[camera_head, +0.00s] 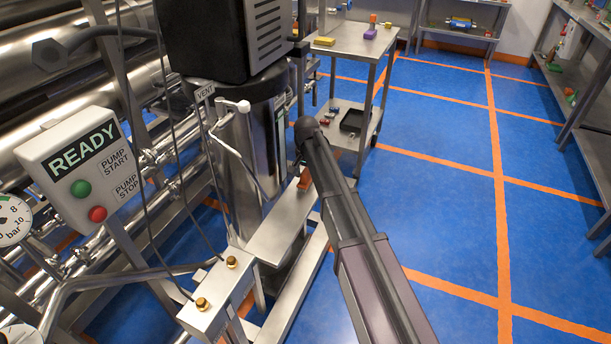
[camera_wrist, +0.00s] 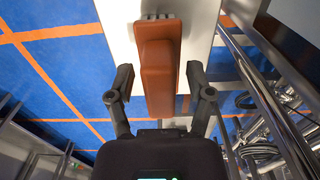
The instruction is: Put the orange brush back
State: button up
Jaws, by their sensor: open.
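The orange brush (camera_wrist: 158,72) lies on a pale steel ledge (camera_wrist: 197,25) in the wrist view, its bristles showing at the far end. My gripper (camera_wrist: 160,74) is open, with one finger on each side of the brush's near part and a gap on both sides. I cannot tell how high the fingers are above the ledge. In the head view, an orange piece, apparently the brush (camera_head: 304,179), shows on the machine's steel ledge (camera_head: 270,236), partly hidden by my arm. My gripper is hidden there.
A steel cart (camera_head: 345,42) at the back holds a yellow block (camera_head: 323,41), a purple block (camera_head: 370,34) and a small orange item (camera_head: 373,18). A black tray (camera_head: 352,120) is on its lower shelf. The pump (camera_head: 235,140) stands left of my arm. The blue floor at right is clear.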

aim_at(306, 171)
jog(key=shift+r, duration=0.15)
notch_tip(306, 171, up, 12)
jog(key=p, duration=1.2)
dwell(0.8)
jog(key=s+d+n, duration=0.4)
jog(key=s+d, duration=1.9)
jog(key=s, duration=0.2)
jog(key=shift+s, duration=0.4)
